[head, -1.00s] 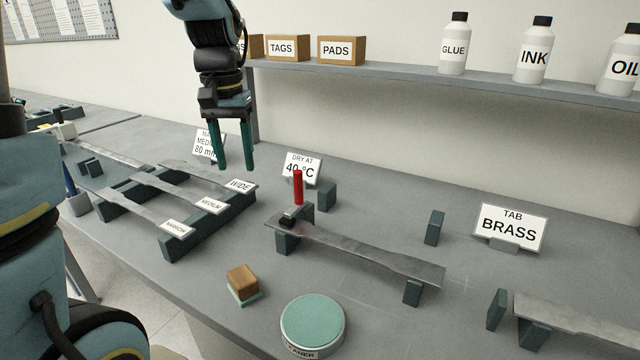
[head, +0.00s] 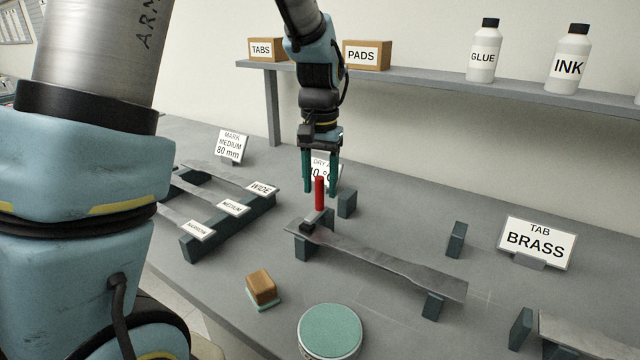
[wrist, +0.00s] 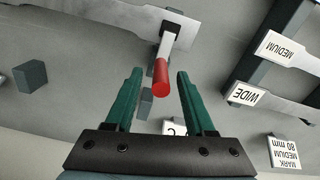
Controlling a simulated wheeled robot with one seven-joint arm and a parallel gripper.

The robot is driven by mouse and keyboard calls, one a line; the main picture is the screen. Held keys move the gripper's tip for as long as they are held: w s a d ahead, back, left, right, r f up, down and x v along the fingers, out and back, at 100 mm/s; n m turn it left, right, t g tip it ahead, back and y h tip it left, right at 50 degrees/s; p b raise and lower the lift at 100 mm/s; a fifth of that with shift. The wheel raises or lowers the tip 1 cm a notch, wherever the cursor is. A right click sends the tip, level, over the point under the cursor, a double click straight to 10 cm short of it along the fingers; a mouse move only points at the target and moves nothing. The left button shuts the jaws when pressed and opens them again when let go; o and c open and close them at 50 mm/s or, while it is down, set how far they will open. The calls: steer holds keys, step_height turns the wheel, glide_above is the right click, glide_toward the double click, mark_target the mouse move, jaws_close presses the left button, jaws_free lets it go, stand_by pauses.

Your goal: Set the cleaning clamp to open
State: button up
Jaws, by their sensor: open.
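The cleaning clamp has a red upright handle (head: 320,193) and a dark clamp body (head: 311,222) at the left end of a grey metal strip (head: 385,258) resting on dark blocks. My gripper (head: 320,190) has green fingers, is open and points down, at the handle in the head view. In the wrist view, the red handle (wrist: 161,75) shows between and just beyond the open fingertips (wrist: 158,76). I cannot tell whether either finger touches it. The handle stands up from the strip's end.
A card (head: 326,168) stands partly hidden behind my gripper. A dark block (head: 347,204) stands just right of the clamp. A rack with metal strips (head: 215,228) is at left. A brown block (head: 261,286) and a round green-topped tin (head: 330,330) sit in front.

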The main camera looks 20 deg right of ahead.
steer(key=shift+f, duration=0.55)
jaws_close()
stand_by(1.1)
